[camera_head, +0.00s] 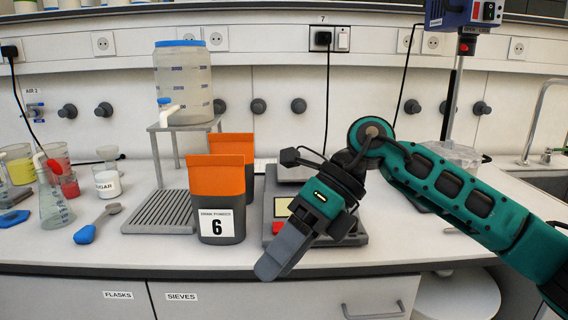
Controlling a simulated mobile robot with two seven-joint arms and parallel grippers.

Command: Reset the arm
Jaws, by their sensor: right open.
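My right arm comes in from the right in the head view. My right gripper (276,262) hangs over the front edge of the counter, pointing down and to the left, and holds nothing that I can see. It is open, though its fingers overlap from this angle. It covers part of a scale (361,238) behind it. An orange and grey drink powder pouch labelled 6 (215,172) stands upright to the left of the gripper, apart from it. A second such pouch (232,143) stands behind the first. My left gripper is out of view.
A water dispenser (184,85) stands on a metal stand with a drip grate (160,214). A stirrer (465,14) and sink (540,160) are at right.

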